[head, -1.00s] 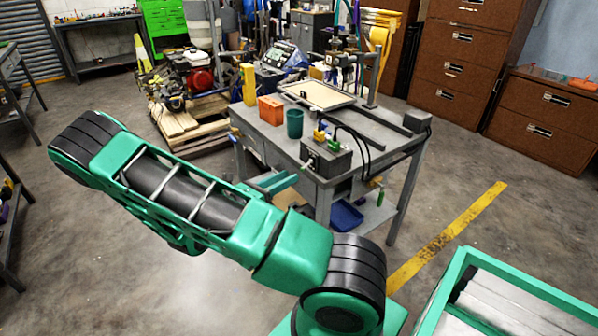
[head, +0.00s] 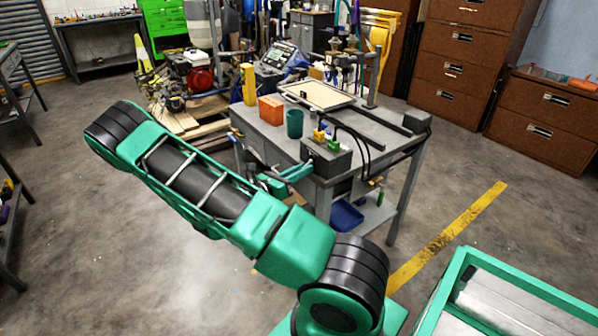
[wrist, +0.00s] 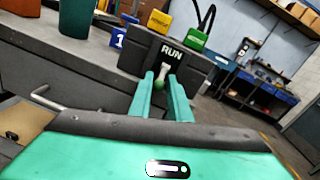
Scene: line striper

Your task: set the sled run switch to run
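The dark grey switch box (head: 326,158) stands at the near corner of the grey workbench. In the wrist view, its front (wrist: 136,57) carries a white RUN label, with the switch lever (wrist: 160,77) below it. The lever is pale with a green tip, and tilts down, away from the label. My gripper (wrist: 165,82) is open, its two teal fingers pointing at the box, one on each side of the lever in the picture. I cannot tell whether either finger touches it. In the head view my gripper (head: 295,176) is beside the box's left front.
Blue, yellow and green blocks (wrist: 197,39) sit on or by the box top. A dark green cup (head: 294,124) and orange block (head: 270,110) stand on the workbench (head: 262,138). Black cables run behind the box. A blue bin (head: 346,215) sits on the lower shelf.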

